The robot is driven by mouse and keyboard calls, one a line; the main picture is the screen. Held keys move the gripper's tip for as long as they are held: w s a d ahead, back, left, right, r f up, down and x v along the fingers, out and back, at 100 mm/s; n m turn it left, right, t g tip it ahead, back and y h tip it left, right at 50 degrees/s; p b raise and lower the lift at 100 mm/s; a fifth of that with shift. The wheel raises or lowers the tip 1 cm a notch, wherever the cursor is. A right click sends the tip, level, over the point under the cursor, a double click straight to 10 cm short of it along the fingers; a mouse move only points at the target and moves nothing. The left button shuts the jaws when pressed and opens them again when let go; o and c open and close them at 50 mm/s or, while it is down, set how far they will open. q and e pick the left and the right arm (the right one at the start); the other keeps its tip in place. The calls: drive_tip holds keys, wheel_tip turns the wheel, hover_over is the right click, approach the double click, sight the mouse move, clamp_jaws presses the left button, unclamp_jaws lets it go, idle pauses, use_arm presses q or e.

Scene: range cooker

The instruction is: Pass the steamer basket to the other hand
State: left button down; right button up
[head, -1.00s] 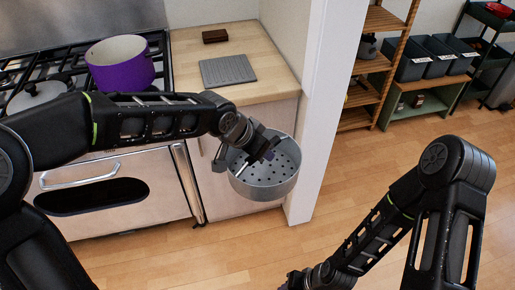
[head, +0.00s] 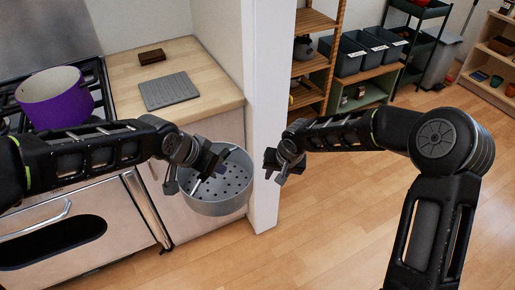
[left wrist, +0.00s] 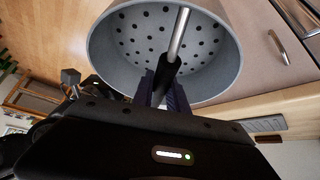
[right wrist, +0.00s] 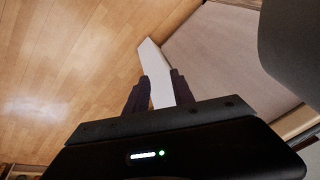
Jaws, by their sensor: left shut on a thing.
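The grey steamer basket (head: 222,204), with holes in its base and a steel bar handle across its opening, hangs in the air in front of the wooden counter's cabinet. My left gripper (head: 200,178) is shut on the handle; the left wrist view shows the fingers (left wrist: 163,88) at the dark grip, with the basket (left wrist: 212,62) beyond. My right gripper (head: 276,168) is just right of the basket, apart from it and empty. Its fingers (right wrist: 158,92) stand apart in the right wrist view, where a grey curved part of the basket (right wrist: 292,45) shows at upper right.
A purple pot (head: 55,98) stands on the cooker at left. A grey ribbed mat (head: 170,91) and a small brown block (head: 152,57) lie on the counter (head: 215,85). A white wall end (head: 268,120) rises behind the grippers.

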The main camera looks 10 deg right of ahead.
wheel_tip(320, 180, up, 7)
drive_tip(key=w+d+h, duration=0.1)
drive_tip(key=w, duration=0.1)
wheel_tip(320, 180, up, 14)
drive_tip(key=n+y, duration=0.1)
drive_tip(key=n, duration=0.4)
hover_over(248, 172)
drive_tip(key=s+d, duration=0.2)
drive_tip(key=s, duration=0.3)
drive_tip(key=shift+s+f+t, duration=0.15)
drive_tip(key=shift+s+t, duration=0.05)
drive_tip(key=shift+t, duration=0.1)
drive_tip(key=x, duration=1.2)
clamp_jaws()
